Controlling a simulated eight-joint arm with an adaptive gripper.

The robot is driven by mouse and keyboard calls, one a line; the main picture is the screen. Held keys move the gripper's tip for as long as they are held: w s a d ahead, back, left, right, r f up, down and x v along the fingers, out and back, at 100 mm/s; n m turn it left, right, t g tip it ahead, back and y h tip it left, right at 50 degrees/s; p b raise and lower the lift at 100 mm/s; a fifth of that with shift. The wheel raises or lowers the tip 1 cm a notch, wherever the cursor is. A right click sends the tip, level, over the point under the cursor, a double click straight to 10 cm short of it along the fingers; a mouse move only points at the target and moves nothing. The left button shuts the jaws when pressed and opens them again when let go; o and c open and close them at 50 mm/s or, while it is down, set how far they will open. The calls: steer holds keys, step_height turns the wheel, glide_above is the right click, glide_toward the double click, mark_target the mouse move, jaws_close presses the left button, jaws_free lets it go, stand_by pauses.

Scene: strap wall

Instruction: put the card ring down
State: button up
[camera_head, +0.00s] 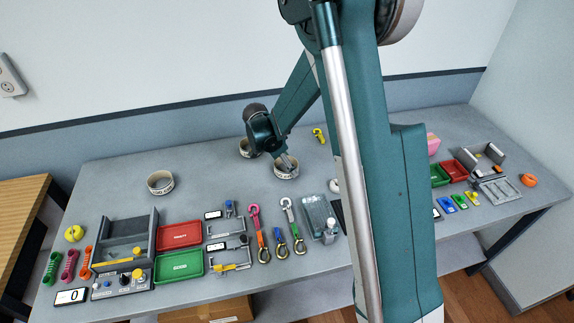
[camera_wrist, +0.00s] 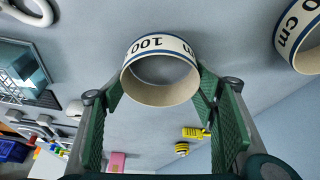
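The card ring is a short, wide cream hoop with a dark blue edge line and black print reading "100" on its outside. It shows in the wrist view (camera_wrist: 160,92) and in the head view (camera_head: 286,172) near the table's middle. My gripper (camera_wrist: 160,90) has its green fingertips against opposite outer sides of the ring, so it is shut on it. In the head view my gripper (camera_head: 287,161) points down at the ring. Whether the ring's lower edge touches the table cannot be told.
A second similar ring (camera_head: 160,183) stands to the left on the grey table (camera_head: 205,165), and another (camera_head: 246,149) is partly behind my gripper. A yellow item (camera_head: 319,135) lies to the right. Carabiner straps (camera_head: 257,232) and trays (camera_head: 179,235) fill the front. Bare table lies between the rings.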

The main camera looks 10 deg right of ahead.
steer(key=shift+f, duration=0.15)
steer(key=o, duration=0.7)
steer(key=shift+c, duration=0.2)
steer(key=shift+r, duration=0.25)
steer(key=p+v, duration=0.1)
steer(key=v, duration=1.1)
steer(key=shift+s+f, duration=0.1)
